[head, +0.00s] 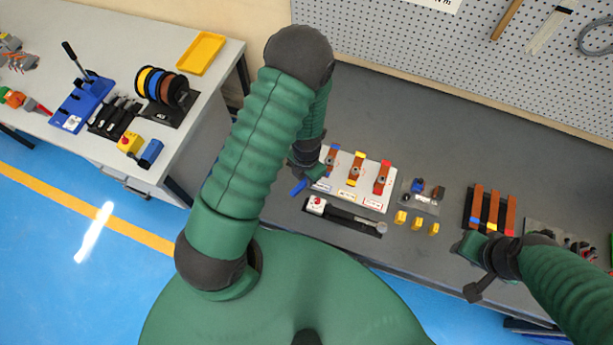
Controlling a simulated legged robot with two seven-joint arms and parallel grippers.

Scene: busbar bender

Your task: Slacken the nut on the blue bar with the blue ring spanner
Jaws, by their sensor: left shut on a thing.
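A white board (347,195) on the grey bench carries three short copper bars with nuts, marked blue, yellow and red. The blue bar (331,158) is the leftmost, and its nut is too small to make out clearly. My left gripper (314,172) is at the board's left edge, beside the blue bar, partly hidden by my own arm. It is shut on the blue ring spanner (299,188), whose blue end sticks out to the lower left. The spanner's ring is hidden, so I cannot tell whether it sits on the nut. My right gripper (469,263) is over the bench's front edge, its jaws unclear.
A black torque wrench (343,214) lies in front of the board. Several yellow blocks (416,222) and a small tray of parts (420,193) are right of it. A rack of copper bars (490,208) is near my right gripper. The bench behind the board is clear.

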